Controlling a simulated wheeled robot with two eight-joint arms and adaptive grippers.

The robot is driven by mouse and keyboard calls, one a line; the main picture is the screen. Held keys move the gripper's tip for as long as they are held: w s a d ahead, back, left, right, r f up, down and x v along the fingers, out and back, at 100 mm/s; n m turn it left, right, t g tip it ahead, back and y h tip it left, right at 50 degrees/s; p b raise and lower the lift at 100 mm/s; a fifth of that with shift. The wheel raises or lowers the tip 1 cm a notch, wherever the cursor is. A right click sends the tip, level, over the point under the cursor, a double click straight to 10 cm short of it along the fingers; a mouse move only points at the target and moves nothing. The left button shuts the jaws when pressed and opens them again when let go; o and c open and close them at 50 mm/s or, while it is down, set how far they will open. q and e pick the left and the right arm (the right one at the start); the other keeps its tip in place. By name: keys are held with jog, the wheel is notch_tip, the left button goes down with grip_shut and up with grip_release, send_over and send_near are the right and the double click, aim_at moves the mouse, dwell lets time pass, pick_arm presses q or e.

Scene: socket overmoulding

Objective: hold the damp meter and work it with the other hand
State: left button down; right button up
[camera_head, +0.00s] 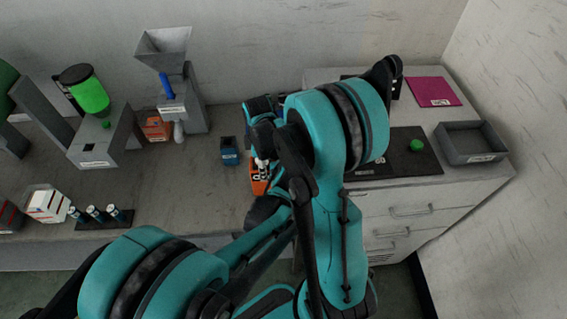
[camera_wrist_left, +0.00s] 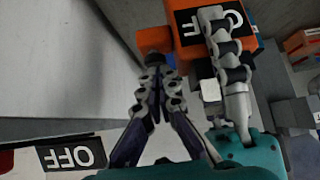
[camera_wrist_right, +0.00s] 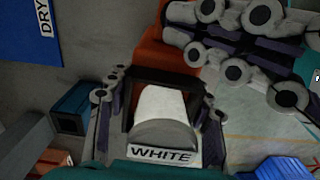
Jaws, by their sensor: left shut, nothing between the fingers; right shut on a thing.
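The damp meter appears to be the orange device (camera_head: 259,184) over the front of the bench. In the left wrist view its orange body (camera_wrist_left: 182,60) carries a black label reading OFF, upside down. My right gripper (camera_wrist_right: 160,88) is shut on it; a black frame with a white dome and a WHITE label shows between its fingers. The right fingers also cross the meter in the left wrist view. My left gripper (camera_wrist_left: 154,62) is shut and empty, fingertips together beside a small orange tab on the meter; I cannot tell whether they touch. My arms hide much of this in the head view.
A small blue-and-black box (camera_head: 229,152) stands left of the grippers. A hopper machine (camera_head: 182,100) and a green-topped machine (camera_head: 95,140) stand further left. A grey tray (camera_head: 470,143), a dark mat (camera_head: 400,160) and a magenta sheet (camera_head: 433,91) lie right. Bare bench shows at centre left.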

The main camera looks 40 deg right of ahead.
pick_arm(q)
jog(key=shift+f, duration=0.6)
pick_arm(e)
jog(key=shift+s+r, duration=0.15)
jog(key=shift+s, duration=0.05)
pick_arm(q)
jog(key=shift+s+a+f, duration=0.15)
jog(key=shift+s+f, duration=0.05)
jog(key=shift+f, duration=0.25)
pick_arm(e)
jog(key=shift+w+f, duration=0.1)
jog(key=shift+f, duration=0.1)
jog(key=shift+w, duration=0.15)
pick_arm(q)
jog(key=v, duration=0.8)
jog(key=shift+d+r, duration=0.25)
jog(key=shift+r, duration=0.05)
